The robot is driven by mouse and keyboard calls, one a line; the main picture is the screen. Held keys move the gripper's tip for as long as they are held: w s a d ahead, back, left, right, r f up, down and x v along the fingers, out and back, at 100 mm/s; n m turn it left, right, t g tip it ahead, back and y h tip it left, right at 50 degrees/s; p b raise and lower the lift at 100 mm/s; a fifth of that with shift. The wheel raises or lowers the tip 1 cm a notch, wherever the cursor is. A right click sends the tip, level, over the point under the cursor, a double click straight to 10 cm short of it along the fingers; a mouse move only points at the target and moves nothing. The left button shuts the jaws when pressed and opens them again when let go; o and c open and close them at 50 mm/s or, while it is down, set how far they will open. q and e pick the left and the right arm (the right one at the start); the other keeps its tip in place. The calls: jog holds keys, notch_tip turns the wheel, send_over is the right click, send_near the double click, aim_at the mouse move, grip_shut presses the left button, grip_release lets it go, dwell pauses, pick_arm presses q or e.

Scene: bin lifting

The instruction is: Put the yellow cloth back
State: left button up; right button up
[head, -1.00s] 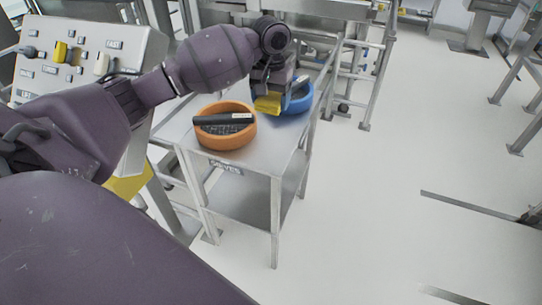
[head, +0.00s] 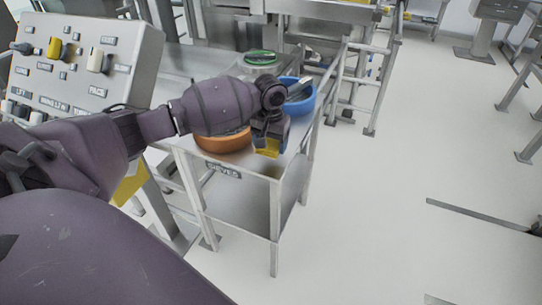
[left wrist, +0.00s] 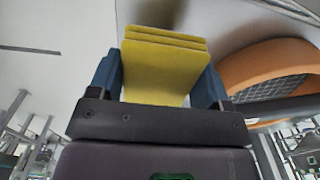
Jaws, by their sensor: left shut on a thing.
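My left gripper (head: 268,142) is shut on the yellow cloth (head: 266,149). It holds the cloth near the front right corner of the metal table (head: 287,168), just right of the orange round sieve (head: 222,144). A dark shadow shows on the table below the cloth; I cannot tell how far above the top it hangs. In the left wrist view the folded, layered cloth (left wrist: 165,70) sits between the two blue fingers (left wrist: 160,82). My arm hides much of the orange sieve. My right gripper is not in view.
A blue round sieve (head: 301,98) stands behind my gripper. A container with a green ring (head: 260,58) stands farther back. A control panel (head: 85,60) is at the left, and metal railings (head: 358,75) are at the back right. The floor at right is mostly clear.

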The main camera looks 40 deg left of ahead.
aim_at(270, 162)
pick_arm(q)
notch_tip(270, 162, down, 5)
jog(key=shift+r+b, duration=0.15)
jog(key=shift+b, duration=0.4)
jog(key=shift+f, duration=0.35)
jog(key=shift+r, duration=0.1)
jog(key=o, duration=0.8)
